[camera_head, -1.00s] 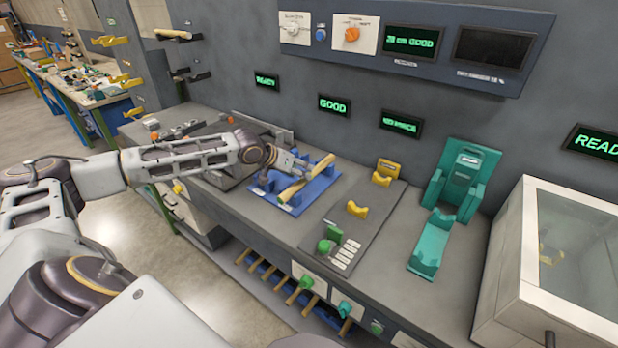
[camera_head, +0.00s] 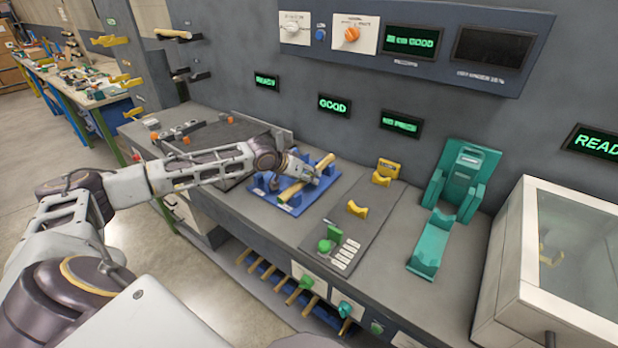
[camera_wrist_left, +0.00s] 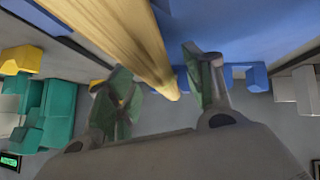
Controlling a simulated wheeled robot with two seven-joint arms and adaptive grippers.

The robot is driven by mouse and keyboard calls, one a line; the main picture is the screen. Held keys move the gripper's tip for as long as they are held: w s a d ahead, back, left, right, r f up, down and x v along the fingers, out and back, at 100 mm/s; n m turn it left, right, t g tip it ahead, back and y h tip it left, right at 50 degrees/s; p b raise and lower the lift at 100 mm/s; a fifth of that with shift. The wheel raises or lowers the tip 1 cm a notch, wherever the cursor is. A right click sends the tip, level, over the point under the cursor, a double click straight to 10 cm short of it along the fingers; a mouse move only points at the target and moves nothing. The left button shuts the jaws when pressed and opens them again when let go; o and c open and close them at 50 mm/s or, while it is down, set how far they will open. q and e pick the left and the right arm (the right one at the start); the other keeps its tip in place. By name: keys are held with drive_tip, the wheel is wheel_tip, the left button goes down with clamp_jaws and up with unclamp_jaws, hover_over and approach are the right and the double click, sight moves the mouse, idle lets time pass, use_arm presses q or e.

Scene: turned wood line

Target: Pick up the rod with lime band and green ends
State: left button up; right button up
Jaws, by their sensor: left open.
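A pale wooden rod (camera_head: 292,192) lies slantwise across the blue cradle tray (camera_head: 270,196) on the bench. No lime band or green ends can be made out on it. My left gripper (camera_head: 312,174) is at this rod, above the tray, and partly covers its middle. In the left wrist view the rod (camera_wrist_left: 125,38) runs down through the gap between the two open fingers of my left gripper (camera_wrist_left: 155,72). Whether the fingers reach down around it is unclear. Several other rods (camera_head: 294,294) stick out of a blue rack below the bench, their markings unclear. My right gripper is out of view.
Right of the tray are a grey plate with yellow V-supports (camera_head: 357,209) and a green clamp (camera_head: 332,238). A teal stand (camera_head: 426,250) and a white windowed box (camera_head: 512,262) stand further right. The wall with small displays (camera_head: 334,105) rises behind.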

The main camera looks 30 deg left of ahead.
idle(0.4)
use_arm(q)
clamp_jaws()
drive_tip(key=shift+r, duration=0.1)
drive_tip(key=shift+r, duration=4.95)
drive_tip(key=shift+r+p, duration=0.1)
drive_tip(key=shift+p, duration=0.2)
